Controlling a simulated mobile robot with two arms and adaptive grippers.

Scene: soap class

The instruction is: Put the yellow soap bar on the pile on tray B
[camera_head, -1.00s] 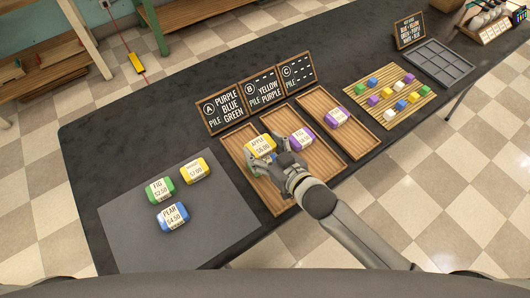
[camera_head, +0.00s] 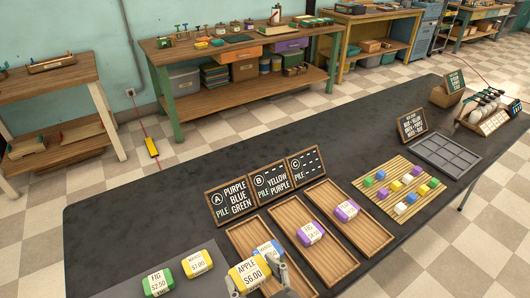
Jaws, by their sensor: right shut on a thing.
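My right gripper (camera_head: 257,281) is at the bottom of the view, shut on a yellow soap bar (camera_head: 247,273) labelled APPLE $6.00. The bar is in front of tray A (camera_head: 240,235), apparently raised; its exact height is unclear. A partly hidden bar with a blue-lettered label (camera_head: 265,249) lies behind it on tray A. Tray B (camera_head: 334,263), in the middle, holds a purple bar (camera_head: 310,233). Another yellow bar (camera_head: 197,263) and a green FIG bar (camera_head: 157,283) lie on the grey mat (camera_head: 208,286) at left. My left gripper is not in view.
Tray C (camera_head: 367,239) holds a purple bar (camera_head: 346,211). Signs A (camera_head: 232,200), B (camera_head: 271,183) and C (camera_head: 307,165) stand behind the trays; sign B reads yellow, purple. A slatted mat with coloured cubes (camera_head: 397,215) lies right. The black table behind the signs is clear.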

